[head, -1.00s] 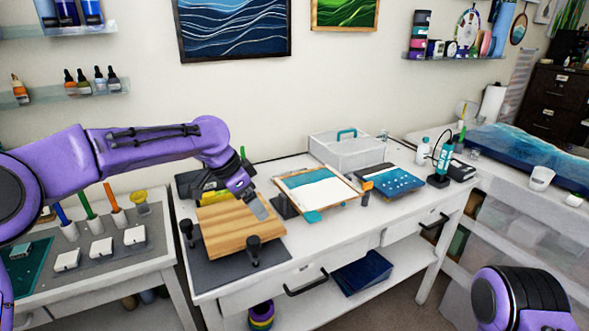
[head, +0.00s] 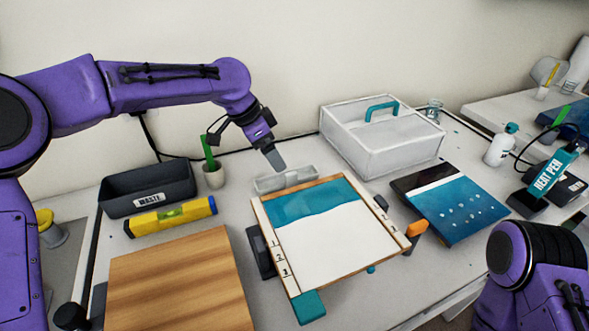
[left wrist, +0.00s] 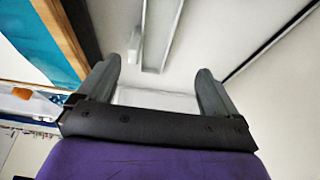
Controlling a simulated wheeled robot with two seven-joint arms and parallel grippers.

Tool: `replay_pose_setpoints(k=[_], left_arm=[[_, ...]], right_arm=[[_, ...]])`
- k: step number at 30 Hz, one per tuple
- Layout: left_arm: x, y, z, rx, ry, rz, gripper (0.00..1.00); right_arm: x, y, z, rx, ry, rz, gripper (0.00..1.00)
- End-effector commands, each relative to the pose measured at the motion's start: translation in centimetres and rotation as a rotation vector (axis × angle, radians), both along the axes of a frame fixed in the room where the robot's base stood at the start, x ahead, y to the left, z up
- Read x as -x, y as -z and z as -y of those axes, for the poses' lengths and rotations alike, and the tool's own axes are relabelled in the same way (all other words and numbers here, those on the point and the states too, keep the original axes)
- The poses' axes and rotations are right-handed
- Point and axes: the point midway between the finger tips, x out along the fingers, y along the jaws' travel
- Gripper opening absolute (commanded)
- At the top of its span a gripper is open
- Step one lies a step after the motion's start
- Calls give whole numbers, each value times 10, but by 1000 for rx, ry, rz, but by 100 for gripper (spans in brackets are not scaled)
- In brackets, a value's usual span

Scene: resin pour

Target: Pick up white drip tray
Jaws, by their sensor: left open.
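The white drip tray (head: 284,180) is a shallow, pale tray on the table, just behind the tilted teal-and-white board. Part of it shows in the left wrist view as a long pale shape (left wrist: 155,40) ahead of the fingers. My left gripper (head: 274,160) hangs just above the tray, fingers pointing down. In the left wrist view its two fingers (left wrist: 160,78) are wide apart with nothing held between them. Whether they touch the tray cannot be told. My right gripper is out of view; only part of the right arm shows at lower right.
The framed board (head: 335,240) stands close in front of the tray. A clear lidded box (head: 385,150) is to its right. A potted green item (head: 212,178), a dark waste bin (head: 148,190) and a yellow level (head: 172,217) are to its left. A wooden board (head: 180,285) lies in front.

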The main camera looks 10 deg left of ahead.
Motion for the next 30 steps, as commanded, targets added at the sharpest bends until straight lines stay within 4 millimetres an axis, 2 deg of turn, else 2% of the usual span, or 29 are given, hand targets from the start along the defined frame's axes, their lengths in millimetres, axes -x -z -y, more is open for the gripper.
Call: replay_pose_setpoints(k=[5, 15, 18, 24, 29, 30], left_arm=[[-5, 30, 10, -2, 0, -5, 94], [-31, 86, 31, -2, 1, -23, 94], [-33, 96, 34, -2, 2, -22, 94], [-34, 97, 34, -2, 1, -22, 94], [-34, 97, 34, -2, 1, -22, 42], [-33, 97, 34, -2, 1, -22, 35]], right_arm=[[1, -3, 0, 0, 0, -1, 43], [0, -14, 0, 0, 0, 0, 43], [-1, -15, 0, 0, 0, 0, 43], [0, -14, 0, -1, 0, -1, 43], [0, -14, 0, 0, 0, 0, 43], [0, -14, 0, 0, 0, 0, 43]])
